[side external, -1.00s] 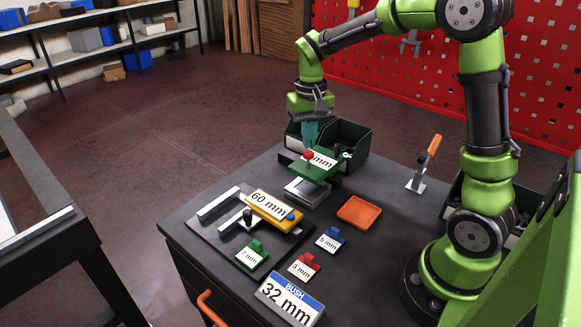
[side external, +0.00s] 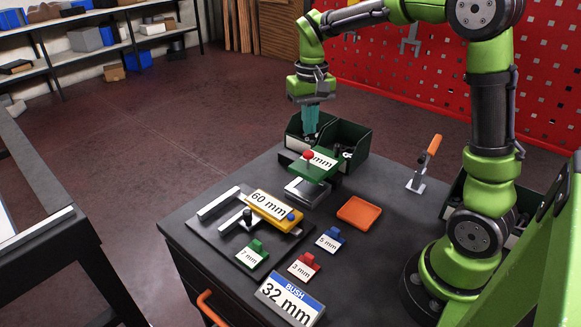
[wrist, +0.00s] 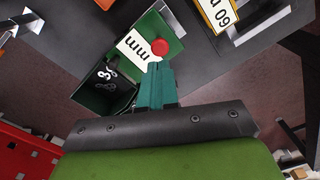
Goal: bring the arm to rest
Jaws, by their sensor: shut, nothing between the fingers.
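My gripper (side external: 310,124) has teal fingers and points down above the green bins at the back of the table. It is shut with nothing between the fingers. In the wrist view the gripper (wrist: 157,68) shows its teal fingers close together, their tips near a red knob (wrist: 160,47). The red knob (side external: 308,155) sits on a green block with a white "mm" label (side external: 321,160), the front of which is partly cut off from sight. The fingers are apart from the knob in the side view.
Green bins (side external: 352,136) hold dark parts. A yellow "60 mm" block (side external: 272,210) lies on a fixture.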

